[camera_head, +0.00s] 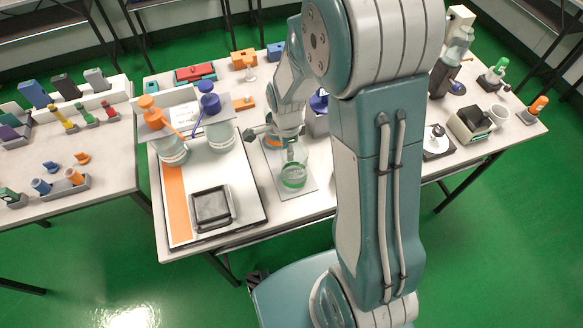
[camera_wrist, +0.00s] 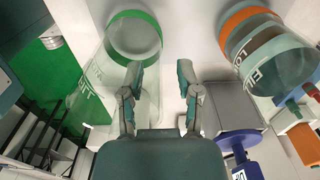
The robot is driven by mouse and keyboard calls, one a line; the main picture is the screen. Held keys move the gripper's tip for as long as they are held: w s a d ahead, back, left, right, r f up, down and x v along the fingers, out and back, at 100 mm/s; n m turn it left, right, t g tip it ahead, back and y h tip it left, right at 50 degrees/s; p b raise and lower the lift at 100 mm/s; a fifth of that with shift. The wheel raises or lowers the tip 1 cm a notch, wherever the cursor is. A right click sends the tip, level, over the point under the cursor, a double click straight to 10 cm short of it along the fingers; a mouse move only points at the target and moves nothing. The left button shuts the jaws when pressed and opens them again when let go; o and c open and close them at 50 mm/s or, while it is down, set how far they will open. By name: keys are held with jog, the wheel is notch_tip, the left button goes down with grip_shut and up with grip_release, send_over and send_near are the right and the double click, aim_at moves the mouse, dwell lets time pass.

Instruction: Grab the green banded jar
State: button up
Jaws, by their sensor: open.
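The green banded jar is clear, with a green band near its base; it stands on a pale mat in the head view (camera_head: 293,176). In the wrist view its green ring (camera_wrist: 134,14) is at the top left, and its clear body slants down to the left. My gripper (camera_wrist: 160,73) is open and empty in the wrist view. Its left finger overlaps the jar's right edge in the picture; I cannot tell whether they touch. The right finger is over bare pale surface. In the head view my arm partly hides the jar's upper part.
An orange banded jar (camera_wrist: 252,28) stands to the right of my gripper, with its orange band also visible in the head view (camera_head: 272,141). A blue-topped grey thing (camera_wrist: 234,140) is at the lower right. A black square tray (camera_head: 212,224) lies on the left board.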

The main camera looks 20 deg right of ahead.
jog(key=shift+d, duration=0.35)
grip_shut()
jog(key=shift+d, duration=0.2)
jog(key=shift+a, duration=0.2)
